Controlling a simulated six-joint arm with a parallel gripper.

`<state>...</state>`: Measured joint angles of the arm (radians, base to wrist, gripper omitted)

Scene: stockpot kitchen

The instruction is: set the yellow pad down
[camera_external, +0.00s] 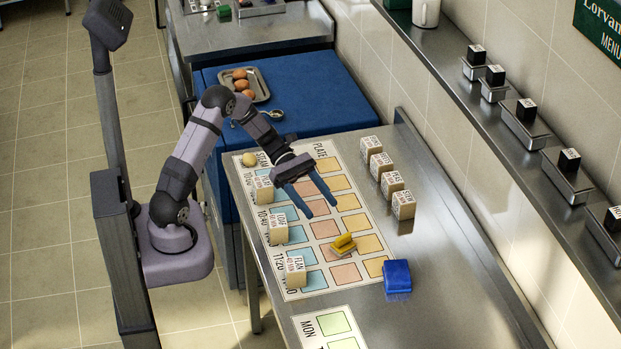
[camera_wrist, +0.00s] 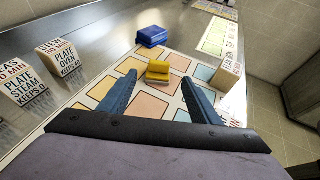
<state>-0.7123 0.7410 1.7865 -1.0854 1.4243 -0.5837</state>
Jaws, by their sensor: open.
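The yellow pad (camera_external: 344,243) rests on the printed chart (camera_external: 313,230), near the chart's lower end and across the pink and yellow squares. It looks like a small block with a paler part at its side. It also shows in the wrist view (camera_wrist: 158,71), ahead of my fingers. My gripper (camera_external: 320,213) is open, with its two blue fingers apart and nothing between them. The fingertips are above the chart, short of the pad and not touching it. In the wrist view my gripper (camera_wrist: 158,90) frames the pad between its fingers.
A blue block (camera_external: 397,276) stands just beyond the pad. Labelled wooden blocks stand along the chart's left side (camera_external: 277,229) and right side (camera_external: 403,204). A second chart (camera_external: 330,329) lies nearer the front. The steel counter right of the blue block (camera_external: 450,290) is clear.

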